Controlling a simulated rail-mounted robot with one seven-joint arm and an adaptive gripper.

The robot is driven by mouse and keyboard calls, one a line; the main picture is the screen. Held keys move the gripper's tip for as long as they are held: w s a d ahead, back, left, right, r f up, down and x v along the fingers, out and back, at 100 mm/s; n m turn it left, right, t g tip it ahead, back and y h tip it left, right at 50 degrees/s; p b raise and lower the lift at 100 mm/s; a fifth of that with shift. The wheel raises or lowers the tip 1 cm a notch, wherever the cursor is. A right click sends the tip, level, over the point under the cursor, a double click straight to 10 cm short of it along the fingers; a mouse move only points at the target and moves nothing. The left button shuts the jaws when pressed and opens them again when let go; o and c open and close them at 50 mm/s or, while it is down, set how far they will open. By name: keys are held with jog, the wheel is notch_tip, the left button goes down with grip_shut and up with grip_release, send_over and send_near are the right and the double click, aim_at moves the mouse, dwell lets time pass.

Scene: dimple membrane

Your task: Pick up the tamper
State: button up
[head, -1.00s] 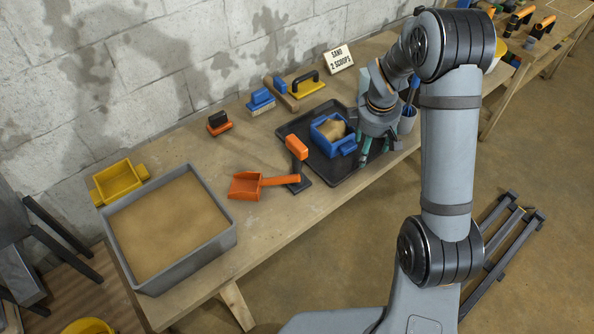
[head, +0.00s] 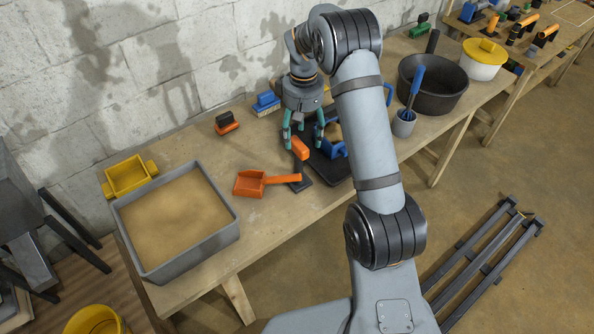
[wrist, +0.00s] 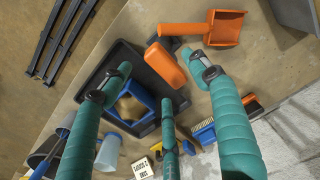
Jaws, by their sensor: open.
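The tamper (head: 300,150) has an orange upright handle and a flat dark base. It stands on the workbench (head: 200,146) at the left edge of the black tray (head: 330,172). In the wrist view the tamper's handle (wrist: 165,66) shows between the two outer fingertips, with its base mostly hidden beneath. My gripper (head: 304,140) has teal fingers, spread open and empty, above and just behind the handle in the head view. The wrist view shows three fingers of my gripper (wrist: 163,76). I see no clear contact with the handle.
An orange scoop (head: 250,184) lies close left of the tamper, its handle reaching the tamper's base. A blue box of sand (wrist: 128,104) sits on the tray. A grey sand bin (head: 237,222) stands left. Brushes (head: 228,126) lie behind, by the wall.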

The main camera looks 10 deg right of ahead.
aim_at(301, 142)
jog(key=shift+w+a+f+p, duration=0.1)
jog(key=shift+f+p, duration=0.55)
jog(key=shift+f, duration=0.8)
jog(key=shift+w+a+f+p, duration=0.1)
jog(key=shift+f+p, duration=0.5)
jog(key=shift+f, duration=0.85)
jog(key=shift+c, duration=1.1)
jog(key=shift+d, duration=0.1)
grip_shut()
jog(key=shift+r, duration=0.1)
